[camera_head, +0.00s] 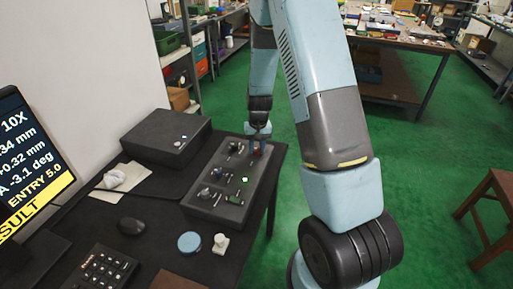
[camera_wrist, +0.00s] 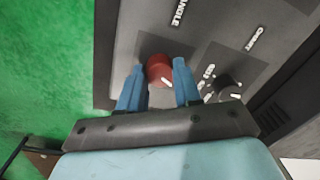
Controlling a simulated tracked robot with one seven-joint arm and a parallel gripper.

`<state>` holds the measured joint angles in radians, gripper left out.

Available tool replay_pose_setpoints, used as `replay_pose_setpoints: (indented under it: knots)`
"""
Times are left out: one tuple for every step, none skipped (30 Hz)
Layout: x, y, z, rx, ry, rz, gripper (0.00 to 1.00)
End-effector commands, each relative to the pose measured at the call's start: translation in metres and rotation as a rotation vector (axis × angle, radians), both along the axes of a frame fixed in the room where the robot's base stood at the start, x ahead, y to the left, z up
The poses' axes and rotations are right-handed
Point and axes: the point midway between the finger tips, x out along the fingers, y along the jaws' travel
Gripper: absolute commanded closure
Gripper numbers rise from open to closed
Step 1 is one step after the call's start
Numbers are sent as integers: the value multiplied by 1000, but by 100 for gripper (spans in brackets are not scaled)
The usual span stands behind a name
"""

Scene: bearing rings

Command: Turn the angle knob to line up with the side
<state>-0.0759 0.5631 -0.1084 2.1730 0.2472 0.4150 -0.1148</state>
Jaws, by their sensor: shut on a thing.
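The red angle knob (camera_wrist: 158,70) sits on the grey panel below the printed word ANGLE in the wrist view. My gripper (camera_wrist: 158,80) has its two blue fingers on either side of the knob and is shut on it. A pale mark shows on the knob's near side. In the head view my gripper (camera_head: 257,140) points down at the far end of the control panel (camera_head: 230,212), and the knob there is mostly hidden. The screen (camera_head: 28,150) at the left edge is cut off and shows "A -3.1 deg".
A black knob (camera_wrist: 226,86) stands right of the red one, under another printed label. Several small knobs and levers cover the panel in the head view. A dark box (camera_head: 165,138), mouse (camera_head: 131,226), blue round lid (camera_head: 189,242) and keypad (camera_head: 100,268) lie on the desk.

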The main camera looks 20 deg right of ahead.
Motion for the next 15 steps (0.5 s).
replay_pose_setpoints:
  knots:
    - [0, 0, 0, 0, 0, -15, 97]
    - [0, 0, 0, 0, 0, -26, 97]
    - [0, 0, 0, 0, -1, -36, 97]
    - [0, 0, 0, 0, 0, -39, 97]
    - [0, 0, 0, 0, 0, -40, 97]
    - [0, 0, 0, 0, 0, -39, 97]
    - [0, 0, 0, 0, 0, -39, 97]
    - [0, 0, 0, 0, 0, -39, 97]
    - [0, 0, 0, 0, 0, -39, 97]
    - [0, 0, 0, 0, 0, -39, 97]
    - [0, 0, 0, 0, 0, -39, 64]
    - [0, 0, 0, 0, 0, -38, 60]
    - [0, 0, 0, 0, 0, -38, 57]
    - [0, 0, 0, 0, 0, -38, 54]
    - [0, 0, 0, 0, 0, -38, 51]
